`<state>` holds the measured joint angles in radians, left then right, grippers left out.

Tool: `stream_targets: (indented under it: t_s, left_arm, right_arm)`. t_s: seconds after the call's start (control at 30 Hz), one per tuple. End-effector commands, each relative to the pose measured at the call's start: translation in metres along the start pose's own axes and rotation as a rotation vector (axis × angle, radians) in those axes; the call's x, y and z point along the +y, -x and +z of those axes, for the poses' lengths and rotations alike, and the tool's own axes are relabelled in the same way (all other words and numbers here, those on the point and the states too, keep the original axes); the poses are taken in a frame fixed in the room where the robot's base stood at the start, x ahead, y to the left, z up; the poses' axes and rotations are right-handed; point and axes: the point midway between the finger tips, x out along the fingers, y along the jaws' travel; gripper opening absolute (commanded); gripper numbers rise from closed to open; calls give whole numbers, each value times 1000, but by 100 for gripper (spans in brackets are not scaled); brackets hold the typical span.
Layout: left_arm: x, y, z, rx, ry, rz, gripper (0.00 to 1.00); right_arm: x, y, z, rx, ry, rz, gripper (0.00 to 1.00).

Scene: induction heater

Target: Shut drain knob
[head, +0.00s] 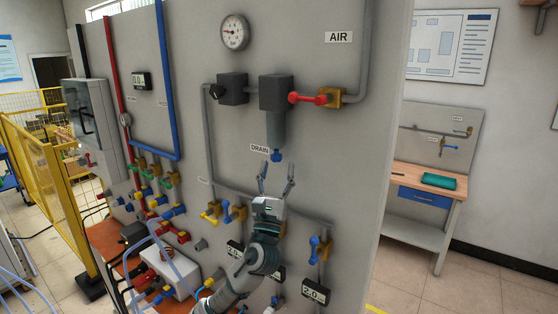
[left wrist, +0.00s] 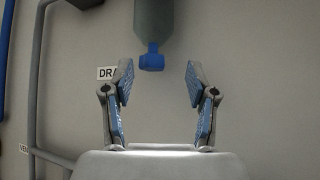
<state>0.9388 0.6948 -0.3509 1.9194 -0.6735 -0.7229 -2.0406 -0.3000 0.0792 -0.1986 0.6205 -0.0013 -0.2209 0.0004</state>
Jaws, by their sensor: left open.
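The drain knob (head: 277,155) is a small blue knob at the bottom of a grey cylindrical filter bowl (head: 275,128), beside the DRAIN label (head: 259,148) on the grey panel. My left gripper (head: 277,171) points up just below the knob, with its fingers spread and nothing between them. In the left wrist view the blue knob (left wrist: 152,58) hangs above and between the two fingertips (left wrist: 158,75), apart from both. The DRAIN label (left wrist: 107,73) is partly hidden by the left finger there. My right gripper is not in view.
A red-handled valve (head: 308,98) sits right of the filter head. A grey pipe (head: 208,140) runs left of the knob. Blue and yellow valves (head: 227,211) and gauges (head: 315,291) lie below, close to my left arm. The panel around the knob is clear.

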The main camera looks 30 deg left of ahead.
Motion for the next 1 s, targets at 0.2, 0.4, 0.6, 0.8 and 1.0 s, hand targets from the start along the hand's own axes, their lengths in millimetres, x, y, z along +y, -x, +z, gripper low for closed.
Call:
stream_targets:
  t_s: [0.2,0.4,0.6,0.8,1.0]
  left_arm:
    - [-1,-15,0,1,0,0,58]
    - [-5,-15,1,-1,-2,-3,58]
    - [-7,-15,3,-2,-3,-4,20]
    - [-4,-15,1,-1,2,-8,0]
    - [2,-16,0,0,129,-141,0]
  right_arm:
    - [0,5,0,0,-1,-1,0]
    - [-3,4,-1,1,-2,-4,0]
    - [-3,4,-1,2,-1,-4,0]
    - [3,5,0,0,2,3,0]
    - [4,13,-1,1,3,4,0]
